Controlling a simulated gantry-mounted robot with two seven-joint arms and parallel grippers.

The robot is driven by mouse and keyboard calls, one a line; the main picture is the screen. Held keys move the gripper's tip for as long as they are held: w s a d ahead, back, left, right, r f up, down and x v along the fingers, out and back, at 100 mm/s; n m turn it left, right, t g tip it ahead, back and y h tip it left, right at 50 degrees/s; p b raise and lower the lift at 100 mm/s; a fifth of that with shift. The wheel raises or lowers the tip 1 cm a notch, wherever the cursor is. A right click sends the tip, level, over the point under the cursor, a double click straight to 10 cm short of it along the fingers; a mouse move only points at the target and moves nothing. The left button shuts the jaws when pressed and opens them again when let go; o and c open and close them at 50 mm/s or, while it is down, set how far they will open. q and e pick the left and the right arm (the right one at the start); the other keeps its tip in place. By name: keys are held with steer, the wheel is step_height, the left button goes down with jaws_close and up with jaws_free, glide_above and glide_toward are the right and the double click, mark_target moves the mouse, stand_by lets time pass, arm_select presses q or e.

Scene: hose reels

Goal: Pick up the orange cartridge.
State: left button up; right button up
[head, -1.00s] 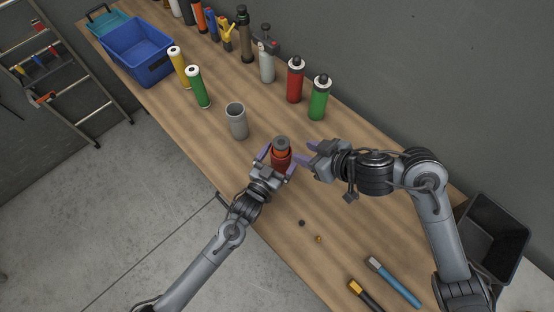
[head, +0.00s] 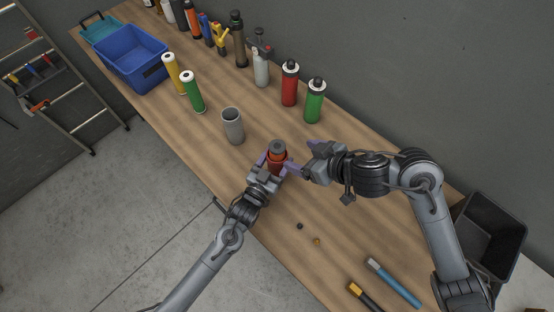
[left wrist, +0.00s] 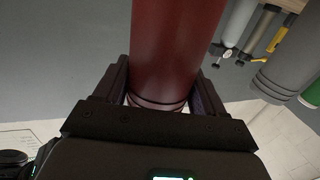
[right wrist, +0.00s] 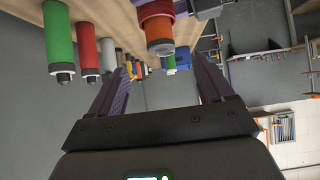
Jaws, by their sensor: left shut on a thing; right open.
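A dark red cylinder with an orange collar and grey top (head: 277,151) is upright over the bench. My left gripper (head: 275,164) is shut on its side, and its red body (left wrist: 175,50) fills the space between the fingers in the left wrist view. In the right wrist view its orange collar and grey end (right wrist: 157,26) show ahead of my right gripper (right wrist: 158,85). My right gripper (head: 300,155) is open and empty just right of the cylinder. I cannot tell whether the orange part is a separate cartridge. Another orange cylinder (head: 194,22) stands in the back row.
A grey cup (head: 232,126) stands left of the cylinder. Green (head: 193,93) and yellow (head: 175,75) tubes stand near a blue bin (head: 133,58). Red (head: 289,86) and green (head: 314,102) bottles stand along the wall. Blue-handled (head: 397,285) and yellow-handled (head: 362,294) tools lie at the front.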

steer(key=s+a+n+g+y, duration=0.1)
steer(key=s+a+n+g, duration=0.15)
steer(key=a+n, duration=0.45)
steer(key=s+a+n+g, duration=0.2)
steer(key=a+n+g, duration=0.2)
steer(key=a, duration=0.6)
step_height(320, 180, up, 4)
steer(key=n+h, duration=0.8)
steer(key=n, duration=0.2)
glide_above(277, 146)
steer(key=shift+g, duration=0.35)
steer(key=shift+f, duration=5.3)
steer(key=shift+c, duration=0.3)
